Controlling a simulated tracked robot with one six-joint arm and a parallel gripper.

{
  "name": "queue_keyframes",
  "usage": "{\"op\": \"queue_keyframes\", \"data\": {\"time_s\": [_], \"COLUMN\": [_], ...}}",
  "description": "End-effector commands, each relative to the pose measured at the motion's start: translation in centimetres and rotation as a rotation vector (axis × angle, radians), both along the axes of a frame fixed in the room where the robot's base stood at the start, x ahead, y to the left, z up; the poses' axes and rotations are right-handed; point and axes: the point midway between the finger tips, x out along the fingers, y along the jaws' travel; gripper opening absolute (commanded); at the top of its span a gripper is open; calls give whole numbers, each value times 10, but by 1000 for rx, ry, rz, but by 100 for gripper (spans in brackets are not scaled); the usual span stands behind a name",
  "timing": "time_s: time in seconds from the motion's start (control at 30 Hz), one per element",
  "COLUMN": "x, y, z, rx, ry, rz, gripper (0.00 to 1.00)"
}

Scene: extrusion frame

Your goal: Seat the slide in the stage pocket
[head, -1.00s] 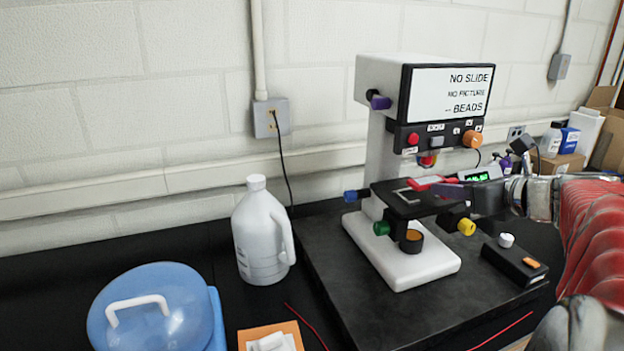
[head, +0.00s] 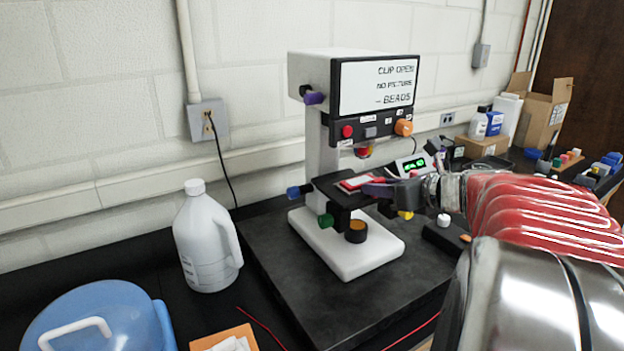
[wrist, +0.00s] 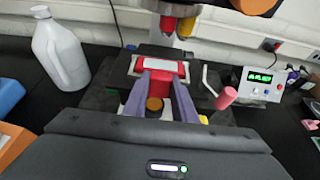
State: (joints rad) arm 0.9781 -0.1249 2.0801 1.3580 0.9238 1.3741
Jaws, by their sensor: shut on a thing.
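The slide (head: 352,184), a white plate with a red frame, lies over the black stage (head: 330,184) of the microscope. In the wrist view the slide (wrist: 160,68) looks level and lined up with the stage, but its seating in the pocket is hidden beneath it. My gripper (wrist: 163,80) is shut on the red part of the slide's near side with its purple fingers. In the head view my gripper (head: 376,188) reaches in from the right. A bent metal clip lever with a pink handle (wrist: 226,97) stands to the right. The microscope screen (head: 377,86) reads "CLIP OPEN / NO PICTURE / BEADS".
The objective turret (head: 364,150) hangs above the stage. A white jug (head: 205,240) and a blue-lidded container (head: 95,318) stand left. A small device with a green display (head: 413,165) stands behind right. The dark bench between jug and microscope is open.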

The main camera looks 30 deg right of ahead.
Motion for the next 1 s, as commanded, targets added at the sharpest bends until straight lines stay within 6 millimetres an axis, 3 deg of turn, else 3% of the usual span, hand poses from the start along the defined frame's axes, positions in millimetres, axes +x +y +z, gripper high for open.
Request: {"op": "queue_keyframes", "data": {"time_s": [0.23, 0.27, 0.5, 0.83, 1.0], "x": [0, 0, 0, 0, -11], "y": [0, 0, 0, 0, -1], "z": [-2, -2, -2, 1, 6], "rx": [0, 1, 0, -1, -1], "ry": [0, 0, 0, 0, -1], "rz": [0, 0, 0, -1, -3], "gripper": [3, 25, 42, 43, 43]}}
